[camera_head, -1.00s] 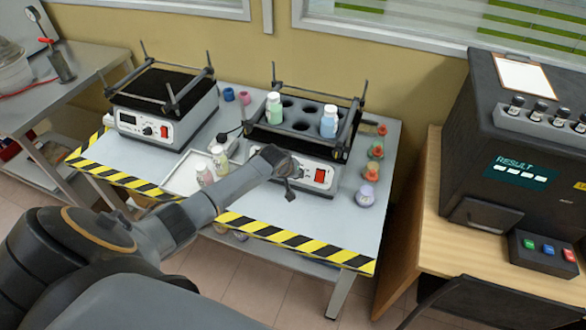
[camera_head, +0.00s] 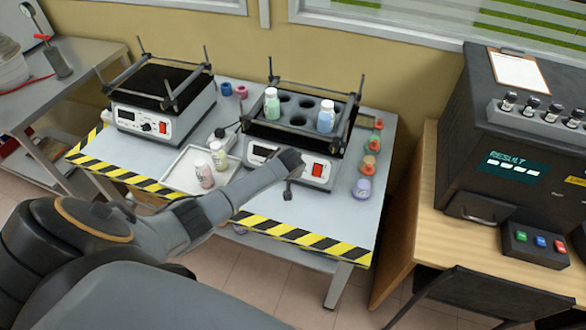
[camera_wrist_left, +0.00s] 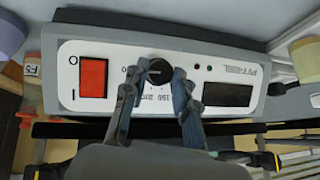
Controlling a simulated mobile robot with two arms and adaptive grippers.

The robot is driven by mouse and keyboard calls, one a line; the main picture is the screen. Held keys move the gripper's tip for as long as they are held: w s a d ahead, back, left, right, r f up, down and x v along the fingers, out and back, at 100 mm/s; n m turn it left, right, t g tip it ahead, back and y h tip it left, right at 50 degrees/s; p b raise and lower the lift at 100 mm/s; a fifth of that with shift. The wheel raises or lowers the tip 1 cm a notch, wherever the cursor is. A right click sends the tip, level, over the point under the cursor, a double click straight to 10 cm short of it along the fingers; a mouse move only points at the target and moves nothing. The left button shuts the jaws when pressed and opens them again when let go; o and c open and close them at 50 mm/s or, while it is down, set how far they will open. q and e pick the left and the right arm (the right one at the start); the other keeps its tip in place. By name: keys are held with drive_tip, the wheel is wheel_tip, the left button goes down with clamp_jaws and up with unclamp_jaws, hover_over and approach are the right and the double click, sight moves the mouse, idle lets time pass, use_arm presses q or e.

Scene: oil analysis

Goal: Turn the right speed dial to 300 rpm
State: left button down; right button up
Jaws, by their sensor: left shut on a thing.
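The right shaker (camera_head: 262,153) has a white front panel with a dark display, a red switch (camera_head: 317,170) and the black round speed dial (camera_wrist_left: 158,70). In the left wrist view the panel appears upside down, with scale numbers such as 150 beside the dial. My left gripper (camera_wrist_left: 160,76) has its two fingers on either side of the dial and is shut on it. In the head view my left wrist (camera_head: 288,162) hides the dial. The dial's pointer setting cannot be read clearly. My right gripper is not in view.
The left shaker (camera_head: 140,122) stands on the same table. A white tray (camera_head: 180,176) with bottles lies in front, left of my forearm. Small coloured containers (camera_head: 362,188) line the table's right side. Bottles (camera_head: 326,116) stand in the right shaker's rack. An analyser (camera_head: 500,150) stands at right.

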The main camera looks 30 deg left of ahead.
use_arm(q)
drive_tip(key=shift+s+f, duration=0.1)
drive_tip(key=c, duration=1.1)
unclamp_jaws()
drive_tip(key=shift+o, duration=0.3)
drive_tip(key=v, duration=1.2)
